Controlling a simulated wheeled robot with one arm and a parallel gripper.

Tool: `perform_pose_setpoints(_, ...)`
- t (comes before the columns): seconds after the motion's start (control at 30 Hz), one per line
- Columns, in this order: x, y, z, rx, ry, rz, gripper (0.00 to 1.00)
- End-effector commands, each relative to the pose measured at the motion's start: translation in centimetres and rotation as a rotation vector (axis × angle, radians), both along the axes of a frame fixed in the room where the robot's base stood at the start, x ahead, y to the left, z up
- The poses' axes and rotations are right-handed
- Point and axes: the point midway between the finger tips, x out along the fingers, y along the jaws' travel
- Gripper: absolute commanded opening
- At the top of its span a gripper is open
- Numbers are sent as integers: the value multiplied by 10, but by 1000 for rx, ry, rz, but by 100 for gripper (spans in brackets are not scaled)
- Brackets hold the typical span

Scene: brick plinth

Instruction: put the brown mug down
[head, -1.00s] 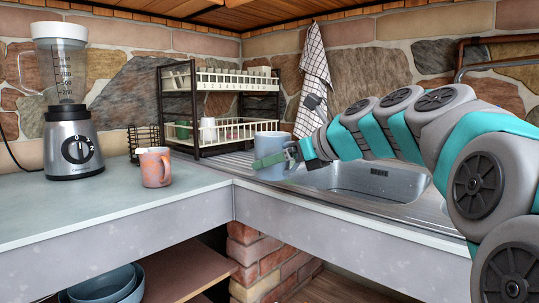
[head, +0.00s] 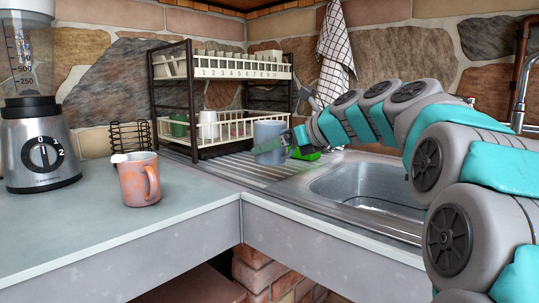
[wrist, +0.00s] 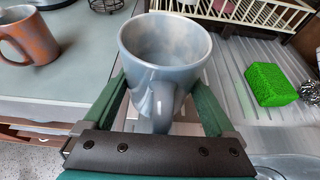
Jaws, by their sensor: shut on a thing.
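My gripper (head: 287,142) is shut on a blue-grey mug (head: 268,142), not a brown one. In the wrist view my gripper (wrist: 160,98) has one green finger on each side of the mug (wrist: 165,68); the mug is upright and looks empty, with its handle towards me. It is over the ribbed steel drainboard (head: 235,172), left of the sink; I cannot tell whether its base touches. An orange-brown mottled mug (head: 136,180) stands on the grey counter at left, apart from my gripper; it also shows in the wrist view (wrist: 28,38).
A two-tier dish rack (head: 190,100) stands behind the held mug. A green sponge (wrist: 270,84) and a scourer (wrist: 312,90) lie right of it. The sink basin (head: 365,185) is at right. A blender (head: 40,145) stands at far left. The front counter (head: 110,235) is clear.

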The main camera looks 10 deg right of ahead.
Motion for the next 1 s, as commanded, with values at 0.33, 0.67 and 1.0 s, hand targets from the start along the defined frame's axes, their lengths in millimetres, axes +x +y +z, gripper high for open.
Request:
perform_pose_setpoints(0.33,59,-4,-5,1,-1,0,13)
perform_pose_setpoints(0.67,100,-6,-8,1,-3,-2,13)
perform_pose_setpoints(1.0,107,-6,-21,2,0,0,13)
